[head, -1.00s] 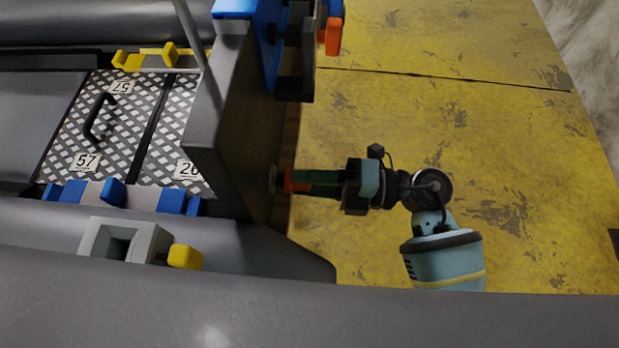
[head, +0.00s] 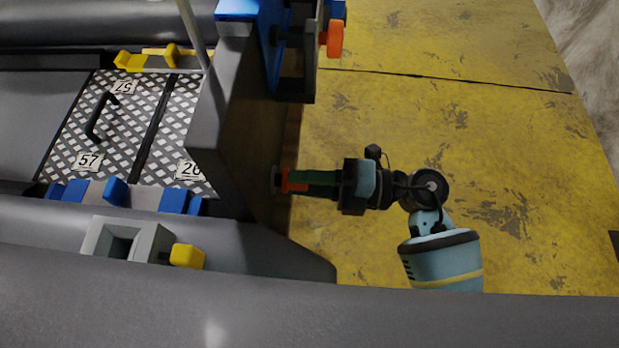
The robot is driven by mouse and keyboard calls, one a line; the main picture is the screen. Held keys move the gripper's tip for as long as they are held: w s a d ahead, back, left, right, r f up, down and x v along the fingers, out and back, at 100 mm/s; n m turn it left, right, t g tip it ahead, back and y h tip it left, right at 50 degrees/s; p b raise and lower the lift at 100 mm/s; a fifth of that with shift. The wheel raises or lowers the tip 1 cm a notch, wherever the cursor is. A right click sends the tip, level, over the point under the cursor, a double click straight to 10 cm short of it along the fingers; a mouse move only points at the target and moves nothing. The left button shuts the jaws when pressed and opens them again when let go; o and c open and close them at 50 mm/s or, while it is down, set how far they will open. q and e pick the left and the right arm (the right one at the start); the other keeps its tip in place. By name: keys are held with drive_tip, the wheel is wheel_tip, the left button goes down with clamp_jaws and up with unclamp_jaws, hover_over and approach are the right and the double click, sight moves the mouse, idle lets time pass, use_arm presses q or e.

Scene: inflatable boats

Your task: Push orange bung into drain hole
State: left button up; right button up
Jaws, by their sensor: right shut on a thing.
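The orange bung (head: 290,181) is at the fingertips of my right gripper (head: 308,183), which is shut on it and points left. The bung's front end is at a pale round fitting (head: 275,179) on the outer face of the boat's grey transom (head: 225,150). The bung and fitting appear to touch, but I cannot tell how deep the bung sits. The drain hole itself is hidden behind the fitting and bung. My left gripper is not in view.
The grey tube (head: 420,315) runs along the bottom. The yellow worn floor (head: 520,150) right of my arm is clear.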

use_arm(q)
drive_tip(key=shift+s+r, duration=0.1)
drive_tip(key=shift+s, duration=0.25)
use_arm(e)
drive_tip(key=shift+a, duration=0.45)
drive_tip(key=shift+a, duration=0.2)
drive_tip(key=o, duration=1.2)
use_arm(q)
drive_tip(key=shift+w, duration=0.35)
use_arm(e)
drive_tip(key=shift+d, duration=0.1)
use_arm(q)
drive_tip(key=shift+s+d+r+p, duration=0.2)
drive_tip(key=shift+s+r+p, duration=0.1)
drive_tip(key=shift+p, duration=0.1)
use_arm(e)
drive_tip(key=d, duration=0.7)
drive_tip(key=shift+d, duration=0.3)
